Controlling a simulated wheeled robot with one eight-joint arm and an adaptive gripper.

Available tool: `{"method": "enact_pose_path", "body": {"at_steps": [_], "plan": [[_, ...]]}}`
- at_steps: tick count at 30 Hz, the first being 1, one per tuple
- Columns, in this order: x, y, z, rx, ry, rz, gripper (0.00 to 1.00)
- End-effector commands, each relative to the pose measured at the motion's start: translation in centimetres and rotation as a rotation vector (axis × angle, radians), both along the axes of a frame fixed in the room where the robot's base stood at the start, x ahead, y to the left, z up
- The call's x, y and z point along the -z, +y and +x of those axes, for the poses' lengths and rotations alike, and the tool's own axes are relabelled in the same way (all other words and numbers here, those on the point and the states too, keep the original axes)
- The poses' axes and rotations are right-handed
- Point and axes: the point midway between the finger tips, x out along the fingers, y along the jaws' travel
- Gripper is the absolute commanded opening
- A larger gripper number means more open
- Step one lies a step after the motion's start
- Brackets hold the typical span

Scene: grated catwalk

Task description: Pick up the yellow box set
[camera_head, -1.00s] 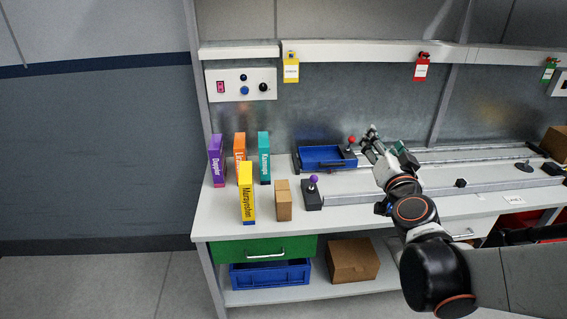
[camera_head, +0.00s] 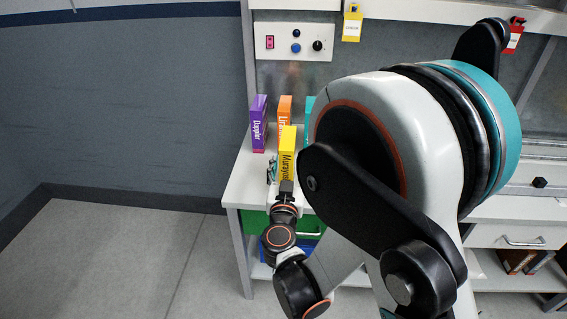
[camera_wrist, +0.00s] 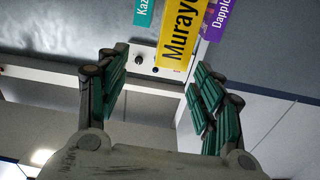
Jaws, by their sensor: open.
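The yellow box set (camera_head: 287,148) stands upright near the left front of the workbench, its lower part hidden by my arm and gripper in the head view. In the wrist view the yellow box set (camera_wrist: 183,30) appears upside down, with dark lettering, just beyond my fingertips and between their lines. My gripper (camera_wrist: 160,75) is open and empty, its two green-padded fingers apart. In the head view my gripper (camera_head: 280,175) is at the yellow box, partly hidden; I cannot tell whether it touches it.
A purple box (camera_head: 258,124) and an orange box (camera_head: 284,112) stand behind the yellow one. A teal box (camera_head: 309,106) is close to the right, mostly hidden by my arm. A switch panel (camera_head: 294,42) is on the back wall. My arm covers much of the bench.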

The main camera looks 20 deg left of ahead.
Motion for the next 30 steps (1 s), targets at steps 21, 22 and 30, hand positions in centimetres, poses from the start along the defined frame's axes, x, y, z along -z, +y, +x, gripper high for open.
{"method": "enact_pose_path", "body": {"at_steps": [21,22,30], "plan": [[2.2,3.5,6.5,-0.007,0.006,-0.042,0.61],[2.2,3.5,6.7,-0.007,0.006,-0.042,0.61],[2.2,3.7,8.9,-0.006,0.007,-0.042,0.61]]}}
